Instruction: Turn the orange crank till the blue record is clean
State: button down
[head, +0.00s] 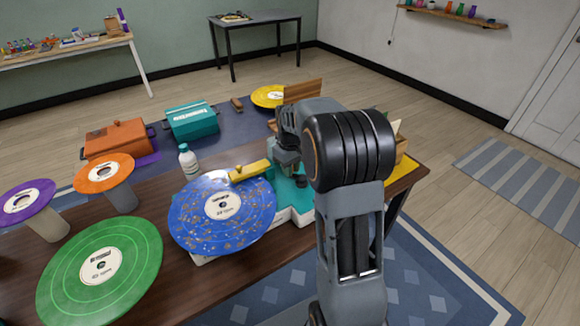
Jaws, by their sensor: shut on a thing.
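The blue record (218,213) lies flat on a white and teal cleaning machine (284,192). Tan specks of dirt are scattered over its blue surface, around a white label. A yellow arm (250,171) of the machine reaches over the record's far edge. My gripper (289,166) is at the right side of the machine, pointing down, partly covered by my own arm. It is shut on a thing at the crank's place. The orange crank itself is hidden behind my gripper and arm.
A green record (100,268) lies front left; orange (104,173) and purple (27,200) records sit on stands. A white bottle (188,161) stands behind the blue record. Orange (115,139) and teal (192,120) cases and a yellow record (268,96) are farther back.

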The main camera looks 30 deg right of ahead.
jog(key=m, duration=0.2)
jog(key=w+d+m+p, duration=0.1)
jog(key=m, duration=0.1)
jog(key=shift+d+r+m, duration=0.15)
jog(key=shift+d+m, duration=0.05)
jog(key=shift+m, duration=0.1)
jog(key=m, duration=0.1)
jog(key=d+m+p, duration=0.1)
jog(key=m, duration=0.2)
jog(key=shift+d+m+p, duration=0.25)
jog(key=shift+m+p, duration=0.05)
jog(key=m, duration=0.2)
jog(key=d+m, duration=0.1)
jog(key=m, duration=0.1)
jog(key=shift+s+d+m+p, duration=0.2)
jog(key=shift+m+p, duration=0.1)
jog(key=shift+p, duration=0.1)
jog(key=shift+s+d+m, duration=0.2)
jog(key=shift+d+m, duration=0.1)
jog(key=shift+m, duration=0.75)
jog(key=shift+s+d+m, duration=0.2)
jog(key=shift+d+m, duration=0.05)
jog(key=shift+m, duration=0.8)
jog(key=c, duration=1)
grip_release()
jog(key=shift+s, duration=0.1)
